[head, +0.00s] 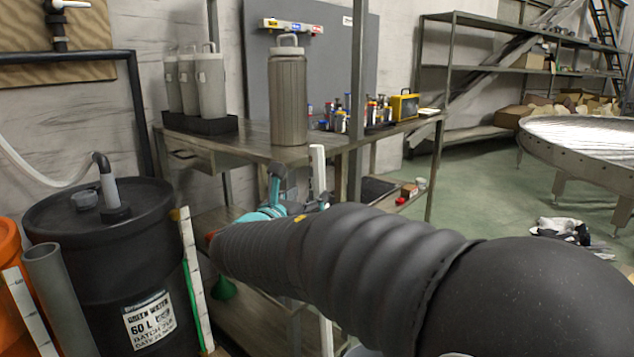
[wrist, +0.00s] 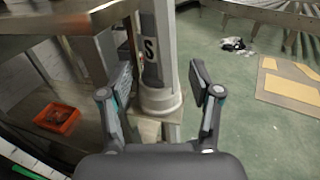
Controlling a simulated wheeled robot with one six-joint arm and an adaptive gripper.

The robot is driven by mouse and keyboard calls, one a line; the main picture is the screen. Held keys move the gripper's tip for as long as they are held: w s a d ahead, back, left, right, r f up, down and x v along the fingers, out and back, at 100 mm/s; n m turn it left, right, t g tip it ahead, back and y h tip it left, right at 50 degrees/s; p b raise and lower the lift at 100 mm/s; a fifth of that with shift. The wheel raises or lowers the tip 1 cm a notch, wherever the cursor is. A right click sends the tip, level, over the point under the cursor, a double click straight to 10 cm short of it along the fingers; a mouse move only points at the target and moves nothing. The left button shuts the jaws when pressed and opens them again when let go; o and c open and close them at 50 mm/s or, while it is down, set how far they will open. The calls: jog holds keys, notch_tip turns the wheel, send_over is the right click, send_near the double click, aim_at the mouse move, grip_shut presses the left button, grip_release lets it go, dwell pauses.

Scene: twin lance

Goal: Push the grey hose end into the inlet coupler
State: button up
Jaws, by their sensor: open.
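My gripper (wrist: 160,82) is open, with its fingers apart on both sides of a pale grey upright cylinder (wrist: 156,70) in the wrist view. In the head view my gripper (head: 290,197) is partly hidden behind my dark sleeved arm, beside a white upright (head: 318,168). A pale hose (head: 45,178) runs to an elbow above the black barrel. I cannot clearly identify the grey hose end or the inlet coupler in either view.
The black barrel (head: 105,265) and an orange container (head: 12,275) stand at left. An orange tray (wrist: 57,118) lies left of my gripper.

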aim_at(313, 191)
jog(key=shift+x, duration=2.8)
jog(key=shift+a+f, duration=0.1)
jog(key=shift+a, duration=0.1)
grip_shut()
